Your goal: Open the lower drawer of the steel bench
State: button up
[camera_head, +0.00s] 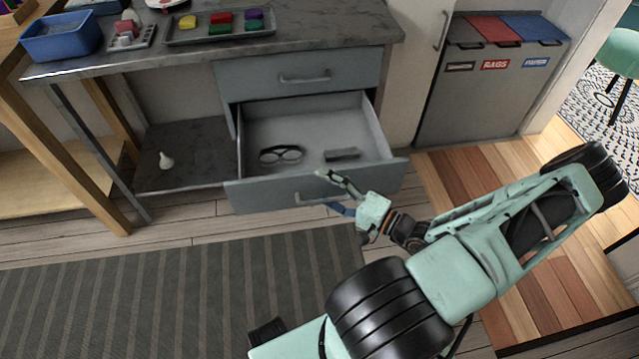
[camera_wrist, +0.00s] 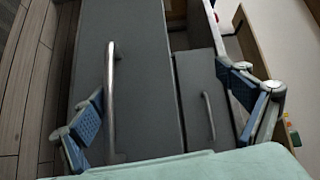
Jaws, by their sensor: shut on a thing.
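The steel bench (camera_head: 330,30) has two drawers. The lower drawer (camera_head: 240,188) is pulled well out, and its inside shows. Its bar handle (camera_head: 308,199) is on the front; the handle also shows in the wrist view (camera_wrist: 110,90). The upper drawer (camera_head: 250,83) is closed. My gripper (camera_head: 338,194) is at the right half of the lower drawer front, shut on the drawer. One finger is by the front's top edge and the other lower, near the handle. In the wrist view the fingers stand wide apart; exact contact points are unclear.
Dark-rimmed glasses (camera_head: 281,154) and a grey block (camera_head: 342,154) lie in the lower drawer. A white bulb-shaped thing (camera_head: 167,160) stands on the lower shelf. Labelled bins (camera_head: 490,95) stand at right. Striped mat (camera_head: 150,290) and bare floor lie in front.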

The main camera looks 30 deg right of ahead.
jog(key=shift+s+d+r, duration=0.25)
jog(key=shift+s+d, duration=0.2)
jog(key=shift+s, duration=0.35)
jog(key=shift+s+d+r, duration=0.25)
jog(key=shift+s+d, duration=0.2)
jog(key=shift+s, duration=0.35)
jog(key=shift+c, duration=0.8)
jog(key=shift+s+d, duration=0.15)
jog(key=shift+s, duration=0.2)
jog(key=shift+c, duration=1.1)
jog(key=shift+s+d, duration=0.15)
jog(key=shift+s, duration=0.1)
jog(key=c, duration=0.9)
jog(key=shift+s+d+f+b, duration=0.25)
jog(key=shift+s+d, duration=0.05)
jog(key=shift+s, duration=0.2)
jog(key=shift+s+d+f+b, duration=0.2)
jog(key=shift+s+d, duration=0.05)
jog(key=shift+s, duration=0.25)
jog(key=shift+c, duration=0.4)
jog(key=shift+f+b+v, duration=0.15)
jog(key=shift+b+v, duration=0.05)
jog(key=shift+v, duration=0.85)
jog(key=shift+f+b+v, duration=0.15)
jog(key=shift+v, duration=0.9)
